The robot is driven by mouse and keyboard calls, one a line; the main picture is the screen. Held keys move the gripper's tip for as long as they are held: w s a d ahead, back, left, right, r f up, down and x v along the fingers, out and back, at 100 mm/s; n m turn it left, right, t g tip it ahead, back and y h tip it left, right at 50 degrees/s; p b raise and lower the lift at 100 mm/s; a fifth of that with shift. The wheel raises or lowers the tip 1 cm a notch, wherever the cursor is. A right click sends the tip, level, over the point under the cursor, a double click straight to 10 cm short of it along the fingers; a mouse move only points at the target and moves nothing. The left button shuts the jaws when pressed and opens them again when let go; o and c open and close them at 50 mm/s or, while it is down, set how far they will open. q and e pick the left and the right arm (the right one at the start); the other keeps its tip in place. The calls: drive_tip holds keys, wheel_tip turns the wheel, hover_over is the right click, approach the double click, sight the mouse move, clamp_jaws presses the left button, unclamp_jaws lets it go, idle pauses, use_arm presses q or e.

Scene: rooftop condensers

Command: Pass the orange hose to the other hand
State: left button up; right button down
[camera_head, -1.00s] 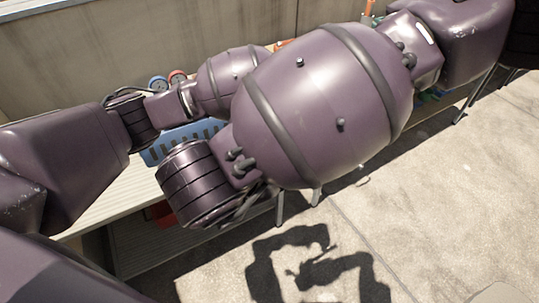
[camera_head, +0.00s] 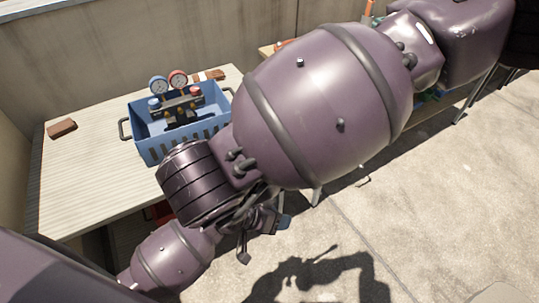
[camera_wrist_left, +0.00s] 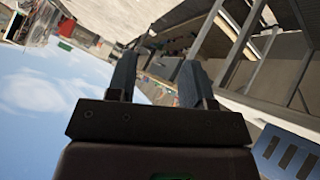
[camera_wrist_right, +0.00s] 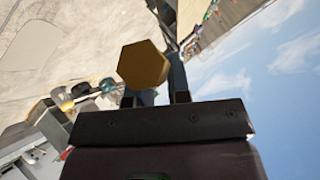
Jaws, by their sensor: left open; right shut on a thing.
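In the right wrist view a brass-coloured hexagonal end piece (camera_wrist_right: 143,65) stands between the fingers of my right gripper (camera_wrist_right: 163,80), which is shut on it. I take it for the end fitting of the orange hose; no orange length shows there. My left gripper (camera_wrist_left: 157,75) is open in the left wrist view, with nothing between its fingers. In the head view a gripper shows only in part below the large arm link, and I cannot tell for sure which it is. The hose cannot be made out in the head view.
A blue crate (camera_head: 158,152) with a gauge manifold (camera_head: 177,100) stands on the light bench (camera_head: 75,180). A brown block (camera_head: 62,128) lies at the bench's left. An upright orange thing (camera_head: 368,8) shows at the back. Open concrete floor lies to the right.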

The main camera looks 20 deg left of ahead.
use_arm(q)
drive_tip(key=s+a+f+n+t+y, duration=0.1)
drive_tip(key=s+a+t+y, duration=0.1)
drive_tip(key=s+a, duration=0.5)
drive_tip(key=s+a+f+n+t+y, duration=0.1)
drive_tip(key=s+a+y, duration=0.3)
drive_tip(key=s+a, duration=0.4)
drive_tip(key=shift+a+f+t+y, duration=0.4)
drive_tip(key=shift+a+f+t, duration=0.1)
drive_tip(key=shift+f+t, duration=0.25)
